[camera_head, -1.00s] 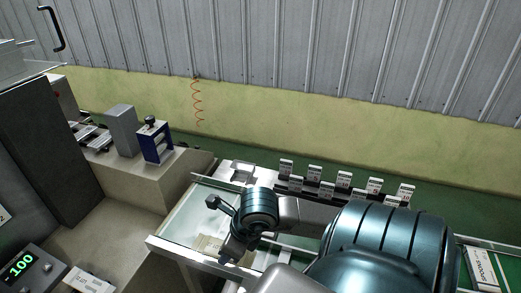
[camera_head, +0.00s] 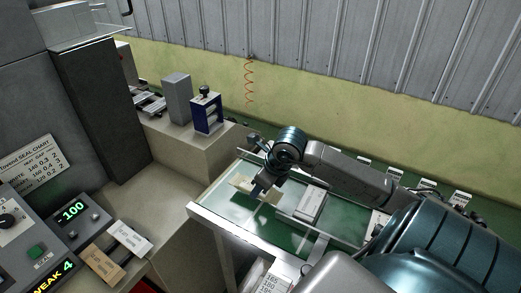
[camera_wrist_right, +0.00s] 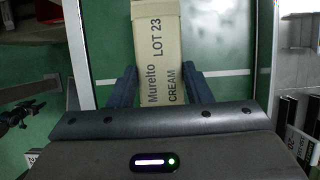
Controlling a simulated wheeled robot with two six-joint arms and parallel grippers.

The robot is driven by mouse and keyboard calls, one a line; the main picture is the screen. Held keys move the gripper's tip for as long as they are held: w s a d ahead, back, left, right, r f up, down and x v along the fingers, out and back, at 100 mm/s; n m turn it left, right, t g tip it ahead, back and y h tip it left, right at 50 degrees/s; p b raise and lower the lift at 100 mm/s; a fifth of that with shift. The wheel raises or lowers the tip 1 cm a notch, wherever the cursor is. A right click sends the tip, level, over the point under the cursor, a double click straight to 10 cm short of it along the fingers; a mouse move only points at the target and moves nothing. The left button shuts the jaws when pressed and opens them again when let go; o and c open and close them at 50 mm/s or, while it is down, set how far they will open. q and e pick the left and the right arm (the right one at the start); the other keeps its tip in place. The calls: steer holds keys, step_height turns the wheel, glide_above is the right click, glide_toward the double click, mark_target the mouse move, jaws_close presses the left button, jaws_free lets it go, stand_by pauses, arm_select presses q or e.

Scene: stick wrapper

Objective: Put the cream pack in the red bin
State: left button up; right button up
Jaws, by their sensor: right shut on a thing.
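The cream pack (camera_head: 242,183) is in my right gripper (camera_head: 262,190), above the pale, glassy surface of the green-floored table (camera_head: 225,215). In the right wrist view the pack (camera_wrist_right: 160,60) reads "Muretto LOT 23 CREAM" and lies between the two dark fingers of my right gripper (camera_wrist_right: 160,85), which are shut on it. The pack's near end is hidden behind the gripper body. A small red edge (camera_head: 150,286) shows at the bottom of the head view; I cannot tell whether it is the red bin. My left gripper is not in view.
A white box (camera_head: 311,205) lies on the table right of the gripper. Several small label cards (camera_head: 427,186) stand behind my right arm. A control panel with a green "100" display (camera_head: 73,212) is at the left. A beige bench (camera_head: 165,165) holds a blue-framed device (camera_head: 206,112).

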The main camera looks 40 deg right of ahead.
steer(key=shift+w+d, duration=0.55)
steer(key=shift+w, duration=0.2)
step_height(320, 180, down, 3)
steer(key=p, duration=0.2)
steer(key=shift+f+p, duration=0.2)
steer(key=shift+p, duration=0.1)
steer(key=shift+f, duration=0.2)
steer(key=shift+f, duration=0.1)
steer(key=shift+f+b, duration=0.1)
steer(key=shift+b, duration=0.25)
steer(key=o, duration=1)
steer(key=shift+c, duration=0.2)
